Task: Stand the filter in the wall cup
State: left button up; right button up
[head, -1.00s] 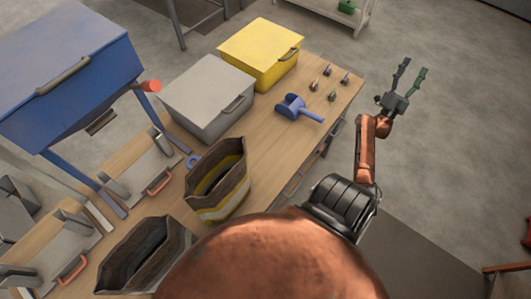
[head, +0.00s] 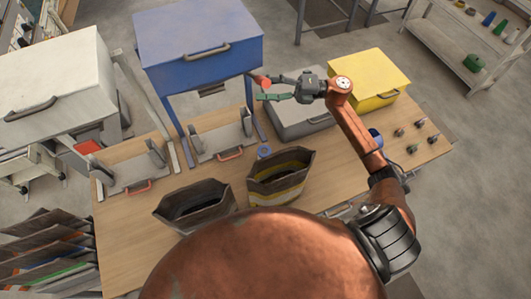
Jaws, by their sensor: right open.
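I cannot pick out a filter or a wall cup with certainty in the head view. My right gripper (head: 264,88) is open, with its fingers pointing left over the grey lidded bin (head: 303,124). Its fingertips appear beside the red knob (head: 263,82) at the lower right of the blue hopper (head: 197,48). I cannot tell whether they touch the knob. Nothing is visibly held. My right arm hides part of the grey bin and most of a blue scoop (head: 375,137). My left gripper is not in view.
Two open bags, one dark (head: 195,207) and one yellow-striped (head: 279,178), stand on the wooden bench (head: 125,240). A yellow bin (head: 375,75) and several small pegs (head: 410,136) are at the right. A rack (head: 455,50) at the back right holds coloured items, including a green one (head: 474,63).

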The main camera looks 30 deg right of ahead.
jog(key=s+a+f+n+g+h+p, duration=0.1)
jog(key=s+a+f+n+g+h, duration=0.35)
jog(key=a+f, duration=0.45)
jog(key=n+g+h+p, duration=0.2)
jog(key=n+h+p, duration=0.15)
jog(key=h, duration=0.85)
send_over(265, 151)
jog(key=shift+n+t, duration=0.25)
jog(key=shift+n, duration=0.05)
jog(key=f, duration=0.9)
jog(key=f+b, duration=0.1)
jog(key=f, duration=0.3)
jog(key=shift+s+d+f, duration=0.2)
jog(key=shift+d+f, duration=0.05)
jog(key=shift+d, duration=0.15)
jog(key=f, duration=0.2)
jog(key=f+p, duration=0.1)
jog(key=f, duration=0.1)
jog(key=a+f, duration=0.1)
jog(key=f, duration=0.1)
jog(key=shift+w, duration=0.25)
jog(key=shift+w+f, duration=0.15)
jog(key=shift+f, duration=0.45)
jog(key=shift+c, duration=0.4)
jog(key=c, duration=1.3)
